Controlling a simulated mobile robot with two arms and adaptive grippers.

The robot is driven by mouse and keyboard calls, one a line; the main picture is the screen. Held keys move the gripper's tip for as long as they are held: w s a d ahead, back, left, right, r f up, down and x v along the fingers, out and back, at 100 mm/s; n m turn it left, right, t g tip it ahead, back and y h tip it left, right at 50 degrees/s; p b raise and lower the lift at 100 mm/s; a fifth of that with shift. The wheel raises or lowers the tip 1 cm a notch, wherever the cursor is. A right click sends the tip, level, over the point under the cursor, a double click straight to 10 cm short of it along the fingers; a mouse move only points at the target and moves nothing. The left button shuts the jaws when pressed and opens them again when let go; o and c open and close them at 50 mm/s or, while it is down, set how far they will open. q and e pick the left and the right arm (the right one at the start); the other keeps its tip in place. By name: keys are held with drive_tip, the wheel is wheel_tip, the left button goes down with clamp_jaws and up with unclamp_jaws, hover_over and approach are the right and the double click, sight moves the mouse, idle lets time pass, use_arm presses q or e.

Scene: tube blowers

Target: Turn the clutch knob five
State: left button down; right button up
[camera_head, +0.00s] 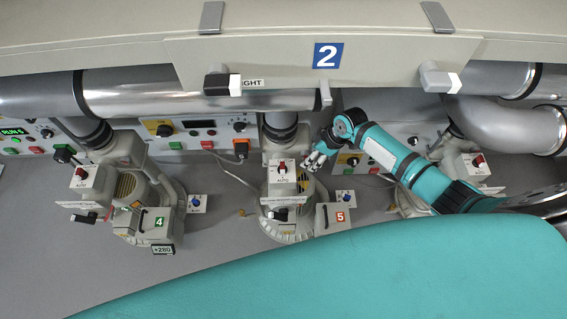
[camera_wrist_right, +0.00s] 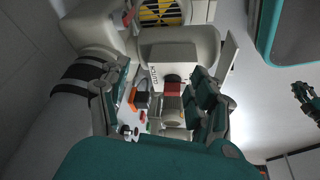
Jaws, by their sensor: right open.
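Blower unit five, marked by a red 5 plate (camera_head: 340,216), stands in the middle of the head view. Its upper box carries a red knob (camera_head: 282,167) above an AUTO label. My right gripper (camera_head: 312,158) is just right of this box. In the right wrist view, my right gripper (camera_wrist_right: 164,108) is open, with its fingers spread either side of a red knob (camera_wrist_right: 173,89) on a pale box (camera_wrist_right: 166,60) lettered CLUTCH. I cannot tell whether a finger touches the knob. A dark jointed part, possibly my left gripper (camera_wrist_right: 307,96), shows at the right edge; its state is unclear.
Unit four (camera_head: 155,222) stands to the left and another unit (camera_head: 466,165) to the right, partly behind my right arm.

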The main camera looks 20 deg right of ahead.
wheel_tip(320, 180, up, 11)
drive_tip(key=a+n+g+y, duration=0.1)
drive_tip(key=a+n, duration=0.2)
drive_tip(key=n, duration=0.1)
drive_tip(key=b, duration=0.2)
approach(283, 167)
drive_tip(key=shift+n, duration=0.3)
drive_tip(key=x, duration=0.9)
drive_tip(key=shift+f, duration=0.15)
drive_tip(key=shift+c, duration=0.3)
drive_tip(key=c, duration=1.1)
drive_tip(key=shift+p, duration=0.3)
